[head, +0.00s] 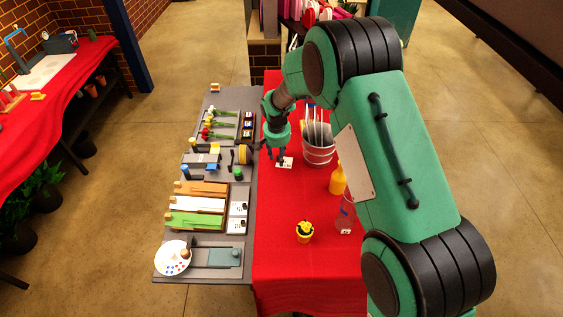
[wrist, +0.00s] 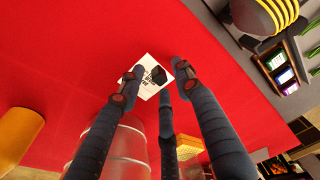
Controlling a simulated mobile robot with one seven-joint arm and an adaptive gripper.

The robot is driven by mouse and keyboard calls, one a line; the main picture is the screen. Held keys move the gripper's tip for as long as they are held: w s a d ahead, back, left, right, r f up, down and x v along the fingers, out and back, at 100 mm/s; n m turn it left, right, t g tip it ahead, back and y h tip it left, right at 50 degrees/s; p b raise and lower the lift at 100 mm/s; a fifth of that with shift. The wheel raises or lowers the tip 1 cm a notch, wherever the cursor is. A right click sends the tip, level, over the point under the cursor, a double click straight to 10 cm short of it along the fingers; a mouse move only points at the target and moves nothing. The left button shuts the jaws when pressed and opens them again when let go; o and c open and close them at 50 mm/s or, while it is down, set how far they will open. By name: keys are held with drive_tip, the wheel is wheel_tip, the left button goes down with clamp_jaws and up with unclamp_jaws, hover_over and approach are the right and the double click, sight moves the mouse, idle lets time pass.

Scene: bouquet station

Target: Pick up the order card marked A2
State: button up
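A white card (head: 284,163) with dark print lies on the red tablecloth, to the left of a metal bucket. In the wrist view the card (wrist: 150,70) shows between and beyond my fingertips; its marking is too small to read. My gripper (head: 276,155) points down just over the card, its fingers spread apart with nothing clasped. In the wrist view the open gripper (wrist: 160,76) partly covers the card's edges. I cannot tell whether a fingertip touches it. Two more white cards (head: 238,209) (head: 235,226) lie on the grey board; their marks are unreadable too.
The metal bucket (head: 318,156) with long pale items stands close right of my gripper. The grey board (head: 165,262) at left holds flowers, ribbons and tools. Red cloth in front is clear.

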drive_tip(key=shift+c, duration=0.3)
drive_tip(key=c, duration=0.8)
drive_tip(key=shift+o, duration=0.2)
drive_tip(key=shift+r, duration=0.1)
wheel_tip(320, 180, up, 10)
idle(0.7)
